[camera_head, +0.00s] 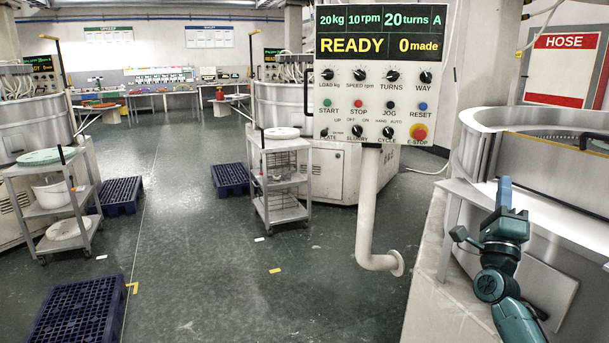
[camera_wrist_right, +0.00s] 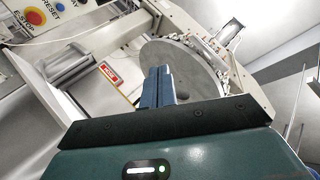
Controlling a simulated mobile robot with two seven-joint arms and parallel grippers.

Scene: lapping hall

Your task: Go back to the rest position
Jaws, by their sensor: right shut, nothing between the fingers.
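My right gripper (camera_head: 503,194) stands at the right of the head view, its blue-grey fingers pointing up. It is in front of the white ledge of the large round machine (camera_head: 482,120). In the right wrist view the two fingers (camera_wrist_right: 158,84) are together, with nothing between them. Behind them in that view is a large grey disc (camera_wrist_right: 190,65); I see no contact with it. My left gripper does not show in either view.
The control panel (camera_head: 372,75) on its bent post (camera_head: 367,215) stands left of my right arm and reads READY, 0 made. Shelf carts (camera_head: 280,180) and blue pallets (camera_head: 75,307) stand further left.

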